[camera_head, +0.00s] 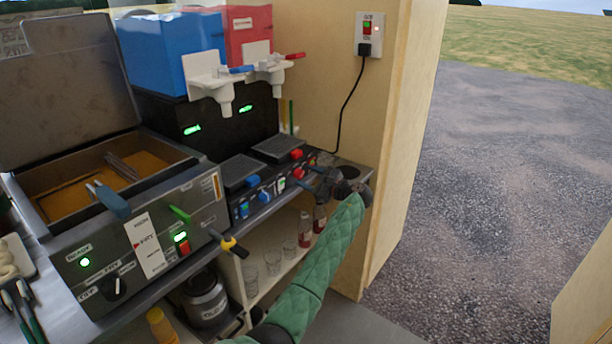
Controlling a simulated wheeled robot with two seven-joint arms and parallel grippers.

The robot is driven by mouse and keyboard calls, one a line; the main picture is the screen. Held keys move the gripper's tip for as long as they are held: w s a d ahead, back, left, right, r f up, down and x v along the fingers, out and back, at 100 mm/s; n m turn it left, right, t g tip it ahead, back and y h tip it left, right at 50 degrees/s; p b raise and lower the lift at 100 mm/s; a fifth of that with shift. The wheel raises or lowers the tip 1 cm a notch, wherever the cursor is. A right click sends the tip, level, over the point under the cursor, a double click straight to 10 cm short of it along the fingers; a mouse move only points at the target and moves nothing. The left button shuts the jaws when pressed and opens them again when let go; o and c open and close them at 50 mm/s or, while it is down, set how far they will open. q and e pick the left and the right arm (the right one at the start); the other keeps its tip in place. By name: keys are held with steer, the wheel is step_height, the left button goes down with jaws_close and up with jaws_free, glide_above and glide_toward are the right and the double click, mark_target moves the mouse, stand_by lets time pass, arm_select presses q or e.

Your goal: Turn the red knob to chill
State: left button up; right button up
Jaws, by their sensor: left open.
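The slush machine has a blue tank (172,50) and a red tank (245,32) on a black body. Its low front panel carries small blue and red controls. A red knob (298,173) sits toward the panel's right end; its pointer and labels are too small to read. My left gripper (314,184) is dark and open, just right of and in front of the red knob. Its fingers point left toward the panel, and I cannot tell whether they touch the knob. My left arm, in a green quilted sleeve, comes up from the bottom. My right gripper is not in view.
A fryer (140,240) with a raised lid stands to the left on the counter. Glasses and red bottles (305,228) stand on the shelf below. A wall socket (369,35) with a black cable is behind. A wooden wall bounds the counter's right end.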

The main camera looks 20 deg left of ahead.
arm_select(q)
steer(key=shift+w+a, duration=0.1)
steer(key=shift+a, duration=0.4)
